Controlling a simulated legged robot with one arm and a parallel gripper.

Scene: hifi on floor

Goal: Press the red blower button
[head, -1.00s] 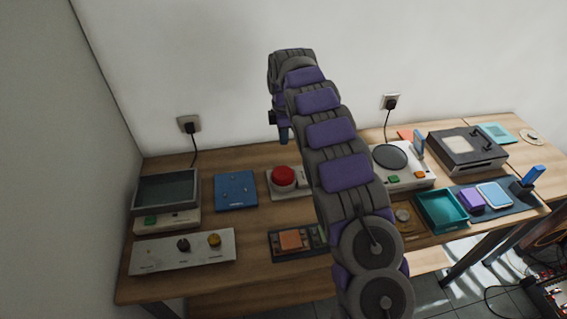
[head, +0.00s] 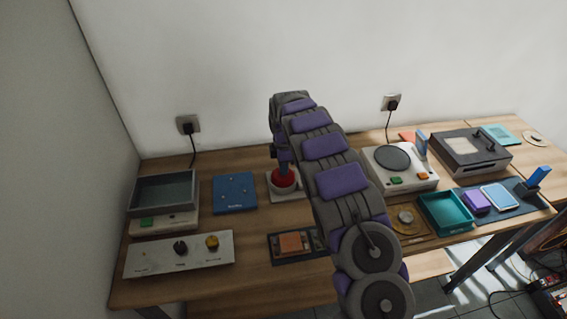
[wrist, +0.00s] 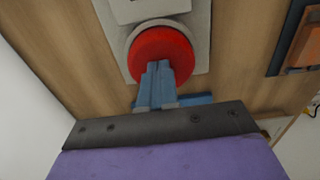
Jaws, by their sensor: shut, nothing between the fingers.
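The red blower button (head: 283,178) is a large round dome on a pale base plate (head: 278,195), near the middle of the table. It also shows in the wrist view (wrist: 150,48) at the top centre. My gripper (head: 283,166) points down, shut and empty, with its blue fingertips (wrist: 157,68) overlapping the front of the red dome in the wrist view. The tips are at or very close to the button top; I cannot tell whether the dome is pressed down. My arm hides part of the base plate.
A blue plate (head: 235,193) lies left of the button. A dark panel with an orange block (head: 291,243) is in front. A grey tray (head: 164,190) and a white knob panel (head: 150,258) are at left; a turntable (head: 394,160) and teal tray (head: 446,212) are at right.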

